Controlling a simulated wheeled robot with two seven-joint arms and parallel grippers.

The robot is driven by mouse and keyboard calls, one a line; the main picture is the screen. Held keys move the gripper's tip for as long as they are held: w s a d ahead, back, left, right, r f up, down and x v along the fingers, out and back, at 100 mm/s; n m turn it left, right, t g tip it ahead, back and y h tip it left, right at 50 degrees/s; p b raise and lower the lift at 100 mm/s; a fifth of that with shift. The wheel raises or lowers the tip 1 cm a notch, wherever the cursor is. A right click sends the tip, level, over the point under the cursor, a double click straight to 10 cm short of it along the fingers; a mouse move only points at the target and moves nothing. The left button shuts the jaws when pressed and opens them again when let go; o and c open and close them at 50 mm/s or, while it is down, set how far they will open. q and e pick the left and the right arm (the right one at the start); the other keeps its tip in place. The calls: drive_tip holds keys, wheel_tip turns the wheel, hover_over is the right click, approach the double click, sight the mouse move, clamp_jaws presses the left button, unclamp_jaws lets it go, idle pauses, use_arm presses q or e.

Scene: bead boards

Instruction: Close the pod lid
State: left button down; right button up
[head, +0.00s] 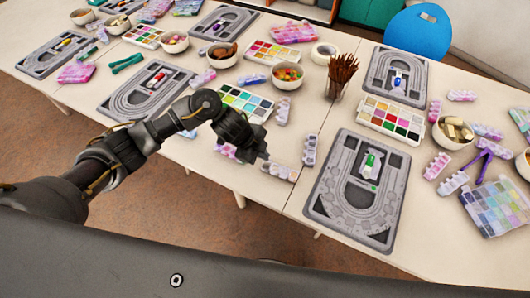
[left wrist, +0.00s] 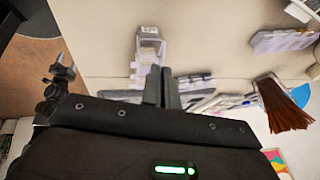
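Several small translucent bead pods lie near my left gripper (head: 262,156) in the head view. One long pod (head: 281,172) lies just in front of it by the table's near edge. Another pod (head: 309,150) stands to its right, beside a grey bead board (head: 320,195). A pink-purple pod (head: 227,151) is partly hidden by the gripper. In the left wrist view a clear pod (left wrist: 151,45) is just beyond the fingertips, with a gap too small to judge. The left fingers (left wrist: 162,72) are together, with nothing visible between them. Whether any lid is up is too small to tell.
A paint palette (head: 246,103) lies behind the gripper. More boards and pods fill the table. A bare strip of table (head: 262,200) runs along the near edge.

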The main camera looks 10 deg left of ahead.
use_arm(q)
drive_tip(key=shift+s+a+f+t+b, duration=0.15)
drive_tip(key=shift+s+f+t+b, duration=0.35)
drive_tip(key=shift+t+b, duration=0.2)
drive_tip(key=t+b, duration=0.1)
drive_tip(key=b, duration=0.1)
drive_tip(key=s+t+h+b, duration=0.1)
drive_tip(key=b, duration=0.2)
drive_tip(key=f+m+t+b, duration=0.1)
drive_tip(key=b, duration=0.2)
drive_tip(key=shift+s+a+t+h, duration=0.2)
drive_tip(key=shift+s+t+h, duration=0.1)
drive_tip(key=shift+s, duration=0.1)
drive_tip(key=shift+b, duration=0.3)
drive_tip(key=shift+r, duration=0.15)
drive_tip(key=c, duration=2)
unclamp_jaws()
drive_tip(key=o, duration=0.4)
drive_tip(key=shift+c, duration=0.2)
drive_tip(key=shift+s, duration=0.1)
